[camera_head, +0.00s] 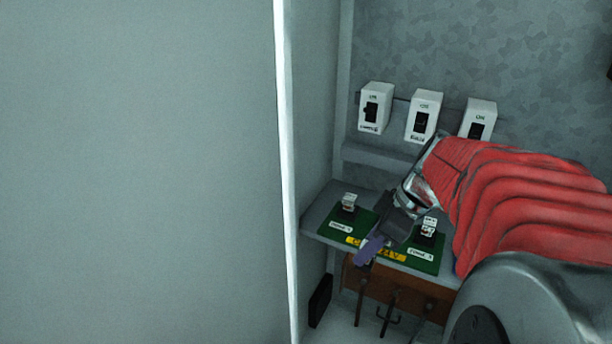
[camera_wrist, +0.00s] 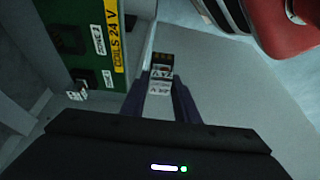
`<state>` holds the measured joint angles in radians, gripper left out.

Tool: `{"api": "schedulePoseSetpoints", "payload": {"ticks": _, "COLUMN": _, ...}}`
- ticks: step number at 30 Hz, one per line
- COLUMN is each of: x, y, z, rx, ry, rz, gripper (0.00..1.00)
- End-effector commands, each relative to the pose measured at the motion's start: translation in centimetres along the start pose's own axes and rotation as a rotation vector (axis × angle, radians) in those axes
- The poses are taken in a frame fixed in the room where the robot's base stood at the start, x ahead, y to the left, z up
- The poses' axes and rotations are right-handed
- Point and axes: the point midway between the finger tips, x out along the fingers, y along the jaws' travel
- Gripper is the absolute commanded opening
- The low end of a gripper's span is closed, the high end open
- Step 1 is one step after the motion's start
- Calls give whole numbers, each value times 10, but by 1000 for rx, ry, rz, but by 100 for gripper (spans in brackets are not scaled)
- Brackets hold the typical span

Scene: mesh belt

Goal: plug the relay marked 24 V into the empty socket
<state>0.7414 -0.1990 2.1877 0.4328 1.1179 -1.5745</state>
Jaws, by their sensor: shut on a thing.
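My gripper (camera_wrist: 162,82) is shut on a small relay (camera_wrist: 160,72) with a white, printed body and a dark end. In the wrist view it sits between the purple fingers; its print is too small to read surely. In the head view my gripper (camera_head: 369,249) is over the front edge of the green socket board (camera_head: 433,266), near the yellow label (camera_head: 394,256). A dark, empty-looking socket (camera_wrist: 72,38) shows beside the yellow COILS 24 V label (camera_wrist: 113,32) in the wrist view. My gripper hides the board's middle in the head view.
White relays stand on the board at left (camera_head: 349,202) and right (camera_head: 429,226). Several white switch boxes (camera_head: 423,116) are on the back wall. A brown block (camera_head: 412,299) with hooks is below the shelf. A pale panel edge (camera_head: 287,180) stands left.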

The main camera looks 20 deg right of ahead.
Motion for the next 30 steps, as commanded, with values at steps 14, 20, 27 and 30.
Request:
{"api": "schedulePoseSetpoints", "payload": {"ticks": 14, "x": 1, "y": 22, "z": -2, "rx": -2, "ry": -1, "rz": -2, "gripper": 1}}
{"api": "schedulePoseSetpoints", "payload": {"ticks": 20, "x": 2, "y": 51, "z": -2, "rx": -2, "ry": -1, "rz": -1, "gripper": 1}}
{"api": "schedulePoseSetpoints", "payload": {"ticks": 27, "x": 2, "y": 86, "z": -3, "rx": -4, "ry": -1, "rz": -2, "gripper": 1}}
{"api": "schedulePoseSetpoints", "payload": {"ticks": 30, "x": 2, "y": 100, "z": -3, "rx": -4, "ry": -1, "rz": -3, "gripper": 1}}
